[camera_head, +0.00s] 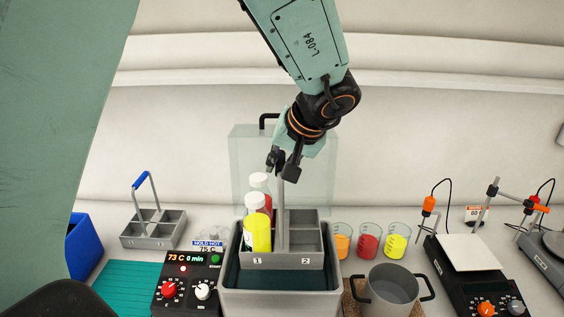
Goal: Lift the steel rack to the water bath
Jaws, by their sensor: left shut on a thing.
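The steel rack (283,261), with compartments marked 1 and 2, is at the opening of the water bath (280,302). Bottles stand on its left side: a yellow one (257,236) in front, a red one (254,202) behind it, and a white cap further back. The right compartments look empty. My left gripper (283,172) is shut on the top of the rack's upright handle (282,215). The rack looks level. I cannot tell whether it rests inside the bath or hangs just above its floor. My right gripper is out of view.
The bath's clear lid (245,160) stands open behind. A control box (187,283) reads 73 C, 0 min. An empty blue-handled rack (153,232) stands left. Beakers (367,244), a steel pot (392,288) and a hotplate (470,254) stand right.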

